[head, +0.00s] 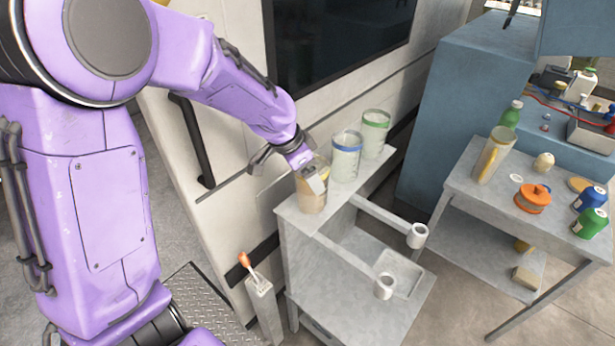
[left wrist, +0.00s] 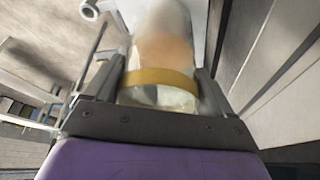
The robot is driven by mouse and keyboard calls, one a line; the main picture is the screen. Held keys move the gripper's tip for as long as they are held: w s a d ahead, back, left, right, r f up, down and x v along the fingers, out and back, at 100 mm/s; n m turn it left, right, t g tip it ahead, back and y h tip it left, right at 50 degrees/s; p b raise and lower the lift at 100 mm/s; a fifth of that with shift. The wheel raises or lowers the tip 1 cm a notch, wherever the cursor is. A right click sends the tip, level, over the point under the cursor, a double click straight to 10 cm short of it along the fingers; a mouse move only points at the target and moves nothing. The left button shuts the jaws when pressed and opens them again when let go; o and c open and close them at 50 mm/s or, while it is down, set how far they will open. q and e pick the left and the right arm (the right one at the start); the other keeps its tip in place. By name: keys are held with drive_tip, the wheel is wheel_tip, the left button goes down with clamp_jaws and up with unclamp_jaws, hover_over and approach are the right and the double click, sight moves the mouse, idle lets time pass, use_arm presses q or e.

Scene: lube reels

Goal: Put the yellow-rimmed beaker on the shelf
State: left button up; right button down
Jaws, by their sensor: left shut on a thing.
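The yellow-rimmed beaker (head: 312,190) stands upright at the left end of the narrow grey shelf (head: 297,218), with tan contents. My left gripper (head: 318,176) is shut on it near its rim. In the left wrist view the yellow band of the beaker (left wrist: 160,78) lies between the two fingers of my left gripper (left wrist: 165,85). The picture does not show clearly whether its base touches the shelf. A blue-rimmed beaker (head: 345,157) and a green-rimmed beaker (head: 374,134) stand on the same shelf to its right. My right gripper is not in view.
The shelf tops a grey cart (head: 365,315) with two arms ending in white rings. A side table (head: 463,190) at right holds a tall yellowish container (head: 493,155), an orange pot (head: 532,199) and several bottles. A white wall panel stands close behind the shelf.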

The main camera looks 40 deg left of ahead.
use_arm(q)
drive_tip(key=shift+f, duration=0.15)
drive_tip(key=o, duration=1.6)
drive_tip(key=p+v, duration=0.8)
drive_tip(key=v, duration=0.4)
drive_tip(key=shift+r, duration=0.2)
drive_tip(key=shift+a, duration=0.1)
